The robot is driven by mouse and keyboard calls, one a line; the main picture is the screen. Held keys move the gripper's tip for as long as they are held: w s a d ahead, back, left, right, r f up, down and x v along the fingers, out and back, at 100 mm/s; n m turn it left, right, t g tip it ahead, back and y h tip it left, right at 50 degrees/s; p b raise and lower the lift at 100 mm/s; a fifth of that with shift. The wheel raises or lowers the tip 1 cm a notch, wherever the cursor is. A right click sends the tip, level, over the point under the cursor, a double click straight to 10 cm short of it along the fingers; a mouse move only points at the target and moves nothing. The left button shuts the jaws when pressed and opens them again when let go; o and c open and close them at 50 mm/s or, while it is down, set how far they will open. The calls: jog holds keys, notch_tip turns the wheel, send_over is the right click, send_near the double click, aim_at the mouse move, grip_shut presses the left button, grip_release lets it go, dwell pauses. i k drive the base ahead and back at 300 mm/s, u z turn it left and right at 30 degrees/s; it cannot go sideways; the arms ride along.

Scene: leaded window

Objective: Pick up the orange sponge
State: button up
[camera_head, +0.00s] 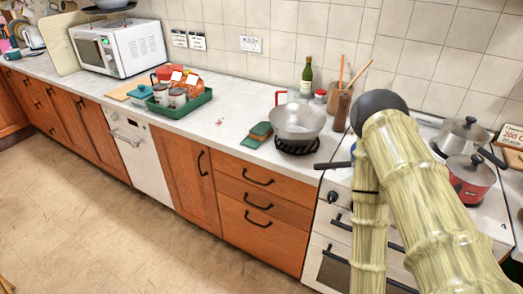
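A small sponge-like block (258,134) lies on the white worktop, left of the large metal pan. Its faces look mostly green, with an orange-brown edge; the orange part is too small to make out well. Another flat green piece lies against its front side, and I cannot tell whether the two are separate. My own pale, bamboo-textured arm rises in the right foreground over the cooker, well to the right of the sponge. My gripper does not show in this view.
The metal pan (298,122) stands on a black trivet right of the sponge. A green tray (179,108) with jars stands to the left. A bottle (307,77) is behind. Pots (470,176) are on the cooker. The worktop left of the sponge is clear, as is the floor.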

aim_at(260, 132)
jog(key=z, duration=0.1)
jog(key=k, duration=0.4)
jog(key=u, duration=0.9)
jog(key=i, duration=1.1)
jog(key=z, duration=0.6)
